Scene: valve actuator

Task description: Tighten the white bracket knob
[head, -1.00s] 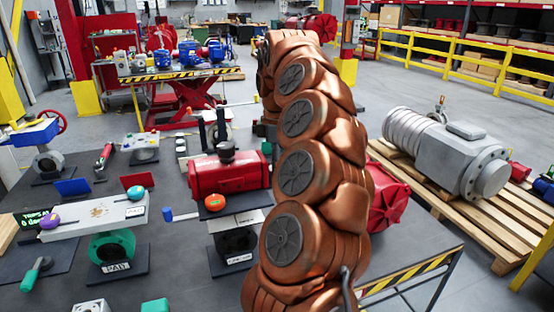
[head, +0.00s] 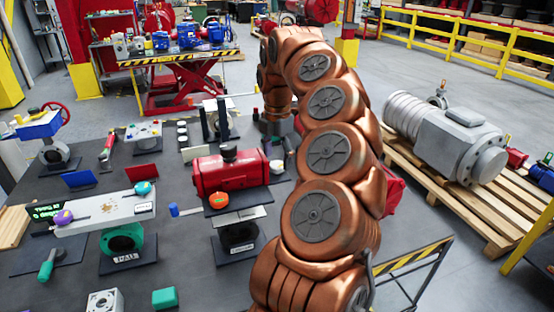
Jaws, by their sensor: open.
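My copper arm reaches to the back of the dark table, and its wrist points down. My gripper (head: 277,147) is partly seen below the wrist, small and dark, with its fingers apart, behind the red actuator's right end. A small pale round piece (head: 277,166) shows just below it; I cannot tell whether this is the white bracket knob or whether the gripper touches it. A bracket with two black uprights (head: 214,121) and a pale block stands to the left of the gripper. No knob can be made out clearly on it.
A white plate (head: 105,211) on a green valve (head: 122,240) is at the left. A grey motor (head: 445,130) lies on a pallet at the right. My arm hides the table's right side.

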